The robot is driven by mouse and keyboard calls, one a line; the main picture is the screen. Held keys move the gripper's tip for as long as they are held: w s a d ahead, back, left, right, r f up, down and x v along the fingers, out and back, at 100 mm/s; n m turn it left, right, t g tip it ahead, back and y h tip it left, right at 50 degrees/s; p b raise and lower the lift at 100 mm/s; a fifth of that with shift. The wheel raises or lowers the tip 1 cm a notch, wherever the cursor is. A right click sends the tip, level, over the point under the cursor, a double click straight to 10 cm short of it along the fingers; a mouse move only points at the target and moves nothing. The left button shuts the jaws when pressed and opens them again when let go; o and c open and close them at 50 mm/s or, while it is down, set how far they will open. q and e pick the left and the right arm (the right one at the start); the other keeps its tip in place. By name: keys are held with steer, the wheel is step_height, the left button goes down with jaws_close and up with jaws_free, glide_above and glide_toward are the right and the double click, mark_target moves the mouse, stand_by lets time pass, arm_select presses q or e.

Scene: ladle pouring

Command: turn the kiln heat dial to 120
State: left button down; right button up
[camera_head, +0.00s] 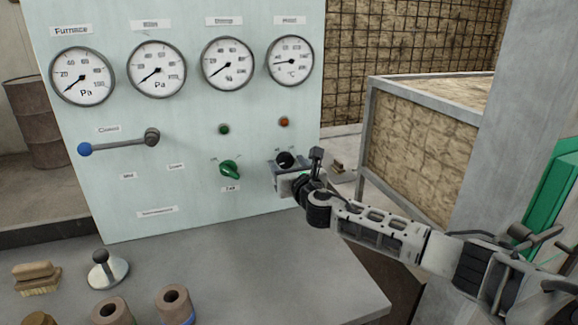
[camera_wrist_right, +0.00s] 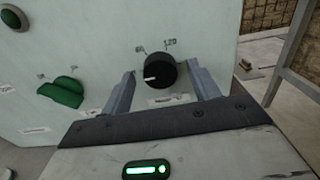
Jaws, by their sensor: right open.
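The heat dial is a black round knob (camera_head: 285,159) low on the right of the pale panel (camera_head: 190,190). In the right wrist view the knob (camera_wrist_right: 160,74) has a white pointer mark facing left and slightly down. A label reading 120 (camera_wrist_right: 170,42) is above it to the right, and another small label is above left. My right gripper (camera_head: 288,172) is at the dial, its two open fingers on either side of the knob. A gap shows between the knob and each finger. My left gripper is not in view.
A green knob (camera_head: 230,168) is left of the dial, with a blue-tipped lever (camera_head: 85,149) farther left and several gauges above. A brush (camera_head: 36,275), a chrome-based stand (camera_head: 108,270) and brown cylinders (camera_head: 175,302) are on the grey bench. A crate-like block (camera_head: 415,150) is at right.

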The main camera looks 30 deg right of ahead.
steer(key=c, duration=1)
steer(key=shift+m, duration=0.3)
steer(key=m, duration=0.4)
steer(key=shift+f, duration=0.1)
steer(key=m, duration=0.5)
steer(key=shift+b, duration=0.3)
steer(key=m, duration=0.7)
steer(key=shift+m, duration=0.3)
steer(key=m+p, duration=0.1)
steer(key=m, duration=0.5)
steer(key=shift+m, duration=0.4)
